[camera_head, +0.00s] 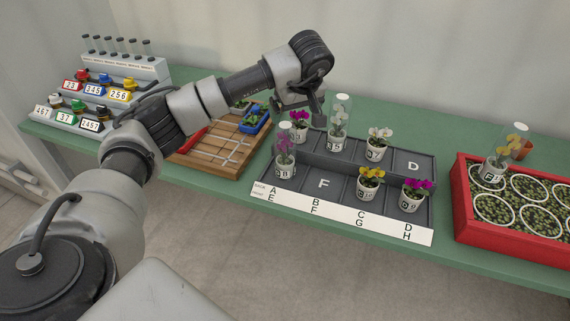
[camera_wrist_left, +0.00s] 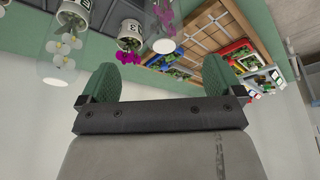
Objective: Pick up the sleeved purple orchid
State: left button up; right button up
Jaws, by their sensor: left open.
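The sleeved purple orchid (camera_head: 285,158) stands upright in a white pot inside a clear sleeve, in the front left compartment E of the grey tray (camera_head: 323,184). In the left wrist view the sleeved purple orchid (camera_wrist_left: 163,22) is at the top edge, partly cut off. My left gripper (camera_head: 318,113) hangs above the back of the tray, right of and beyond this orchid and apart from it. Its green fingers (camera_wrist_left: 159,80) are spread in the wrist view with nothing between them. My right gripper is out of view.
An unsleeved magenta orchid (camera_head: 299,121) stands just behind, and a sleeved white orchid (camera_head: 339,130) stands right of it. White, yellow and magenta potted orchids fill other compartments; D and F are empty. A wooden rack (camera_head: 205,150) is left, a red crate (camera_head: 462,205) right.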

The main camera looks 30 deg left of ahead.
aim_at(287, 126)
pick_arm(q)
jog(key=x, duration=0.5)
jog(key=shift+a+f+p, duration=0.1)
jog(key=shift+a+p, duration=0.15)
jog(key=shift+p, duration=0.1)
jog(key=p+x, duration=0.1)
jog(key=x, duration=0.3)
jog(key=shift+a, duration=0.2)
jog(key=shift+w+a+f, duration=0.1)
jog(key=shift+a+f, duration=0.05)
jog(key=shift+f, duration=0.3)
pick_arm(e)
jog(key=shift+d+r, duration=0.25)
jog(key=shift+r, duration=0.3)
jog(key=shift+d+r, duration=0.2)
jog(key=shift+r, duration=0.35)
pick_arm(q)
jog(key=c, duration=1.3)
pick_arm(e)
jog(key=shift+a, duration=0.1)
